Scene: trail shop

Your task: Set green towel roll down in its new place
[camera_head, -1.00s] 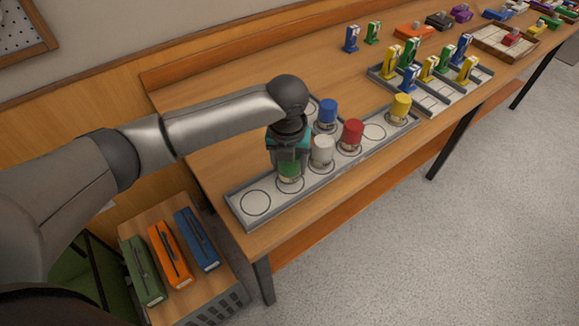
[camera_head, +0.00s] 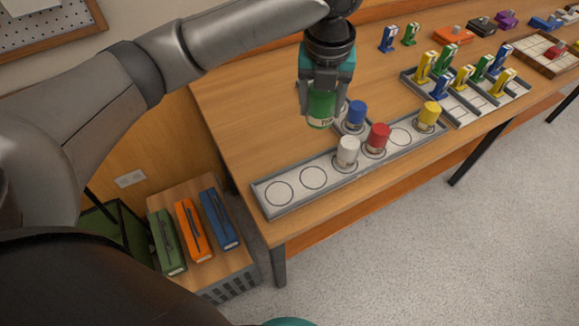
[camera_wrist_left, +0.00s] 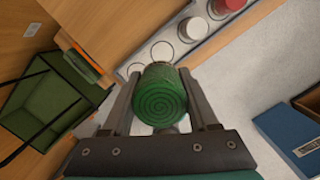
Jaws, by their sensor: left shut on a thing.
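The green towel roll (camera_head: 321,107) is held upright in my left gripper (camera_head: 321,100), above the tray in the head view. In the left wrist view the roll (camera_wrist_left: 160,95) shows its spiral end between the two fingers of my left gripper (camera_wrist_left: 160,108). The long grey tray (camera_head: 262,200) lies along the table's front edge with a row of ringed places. White roll (camera_head: 347,151), red roll (camera_head: 377,137) and yellow roll (camera_head: 428,115) stand on it. Two rings at its left end and one between red and yellow are empty. A blue roll (camera_head: 355,114) stands behind the row. My right gripper is not in view.
A second tray (camera_head: 455,112) with several coloured upright items stands further right on the table (camera_head: 240,120). Green, orange and blue cases (camera_head: 193,230) lie on a low wooden stand at lower left. The table's left part is bare.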

